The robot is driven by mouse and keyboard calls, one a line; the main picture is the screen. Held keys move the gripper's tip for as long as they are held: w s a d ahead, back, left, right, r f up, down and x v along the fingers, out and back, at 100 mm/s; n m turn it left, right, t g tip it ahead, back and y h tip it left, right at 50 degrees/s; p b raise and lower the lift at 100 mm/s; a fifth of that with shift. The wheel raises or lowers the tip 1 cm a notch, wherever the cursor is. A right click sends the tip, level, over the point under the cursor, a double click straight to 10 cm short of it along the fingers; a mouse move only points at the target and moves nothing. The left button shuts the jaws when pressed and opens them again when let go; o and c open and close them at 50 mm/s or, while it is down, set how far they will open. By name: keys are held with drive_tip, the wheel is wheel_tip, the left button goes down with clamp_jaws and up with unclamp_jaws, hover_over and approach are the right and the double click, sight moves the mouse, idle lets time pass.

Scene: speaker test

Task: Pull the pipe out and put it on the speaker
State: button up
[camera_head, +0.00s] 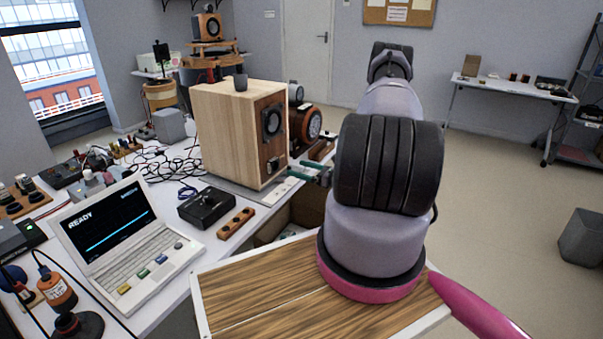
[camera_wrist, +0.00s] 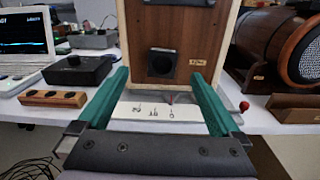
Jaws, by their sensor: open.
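The wooden speaker (camera_head: 225,125) stands on the white bench, its dark brown front facing right in the head view. Its front (camera_wrist: 188,28) shows in the wrist view, with a square dark port (camera_wrist: 162,63) low in the middle. I cannot tell whether a pipe sits inside the port. In the head view my gripper (camera_head: 306,170) is beside the speaker's lower right edge.
A black box (camera_head: 207,207), a wooden strip (camera_head: 236,223) and an open laptop (camera_head: 125,240) lie left of my gripper. A round wooden barrel-like speaker (camera_wrist: 285,52) stands to the right. A white marked strip (camera_wrist: 150,112) lies below the port. The speaker's top is otherwise clear.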

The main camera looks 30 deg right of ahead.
sight(276, 164)
drive_tip(key=shift+h, duration=0.3)
drive_tip(key=x, duration=0.7)
drive_tip(key=f+x, duration=0.1)
drive_tip(key=x, duration=0.2)
drive_tip(key=shift+w, duration=0.3)
drive_tip(key=c, duration=1.5)
drive_tip(key=shift+s, duration=0.1)
drive_tip(key=shift+v, duration=6.15)
drive_tip(key=shift+f, duration=0.1)
